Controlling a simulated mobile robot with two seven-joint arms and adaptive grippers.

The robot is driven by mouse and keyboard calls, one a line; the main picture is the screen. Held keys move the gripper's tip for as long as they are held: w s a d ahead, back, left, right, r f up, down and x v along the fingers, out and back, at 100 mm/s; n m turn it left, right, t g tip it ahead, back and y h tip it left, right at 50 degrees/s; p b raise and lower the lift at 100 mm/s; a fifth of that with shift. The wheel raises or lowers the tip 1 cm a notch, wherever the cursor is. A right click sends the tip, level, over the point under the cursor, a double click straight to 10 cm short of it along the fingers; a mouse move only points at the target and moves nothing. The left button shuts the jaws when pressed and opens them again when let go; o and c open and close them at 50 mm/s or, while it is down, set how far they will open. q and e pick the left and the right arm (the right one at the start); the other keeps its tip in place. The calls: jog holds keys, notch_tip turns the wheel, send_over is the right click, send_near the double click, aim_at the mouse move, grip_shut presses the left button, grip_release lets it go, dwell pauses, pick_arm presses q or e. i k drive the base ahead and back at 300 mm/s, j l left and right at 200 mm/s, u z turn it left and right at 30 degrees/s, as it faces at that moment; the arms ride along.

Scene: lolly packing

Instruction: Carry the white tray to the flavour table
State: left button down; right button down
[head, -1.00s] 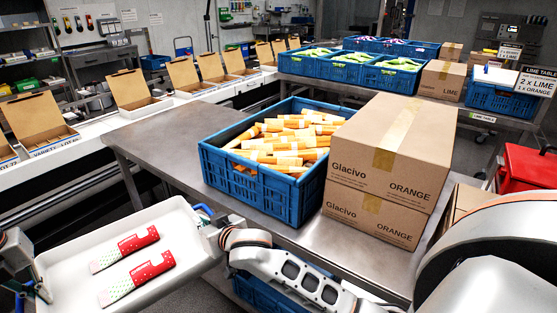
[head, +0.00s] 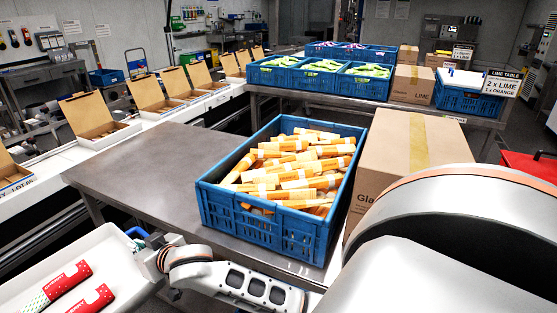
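The white tray (head: 112,247) is at the lower left, cut off by the frame edge. Two red-and-white packets (head: 66,288) lie in it, partly cropped. My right gripper (head: 151,260) is at the tray's right-hand rim and appears shut on it. My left gripper is out of view. A steel table (head: 135,165) stands just beyond the tray. It bears a blue crate (head: 265,229) full of orange packets and a cardboard box (head: 385,165). A farther table (head: 345,101) bears blue crates of green packets and a sign reading "LIME TABLE, 2 x LIME, 1 x ORANGE" (head: 503,84).
A white conveyor (head: 60,165) with open cardboard boxes (head: 97,118) runs along the left. The steel table's left part is bare. A red container (head: 530,168) stands at the right. My own arm hides much of the lower right.

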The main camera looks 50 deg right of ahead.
aim_at(140, 174)
jog(key=i+u, duration=0.15)
jog(key=i, duration=0.6)
jog(key=i+j+z, duration=0.15)
jog(key=i, duration=0.15)
jog(key=i+z, duration=0.1)
jog(key=i, duration=0.25)
jog(key=i+j+z, duration=0.2)
jog(key=z, duration=0.15)
jog(key=i+j+z, duration=0.55)
jog(key=z, duration=0.2)
jog(key=i+j+z, duration=0.15)
jog(key=j+z, duration=0.2)
jog(key=i+j+z, duration=0.1)
jog(key=j+z, duration=0.6)
jog(key=j, duration=0.15)
jog(key=j+z, duration=0.4)
jog(key=i+j, duration=0.05)
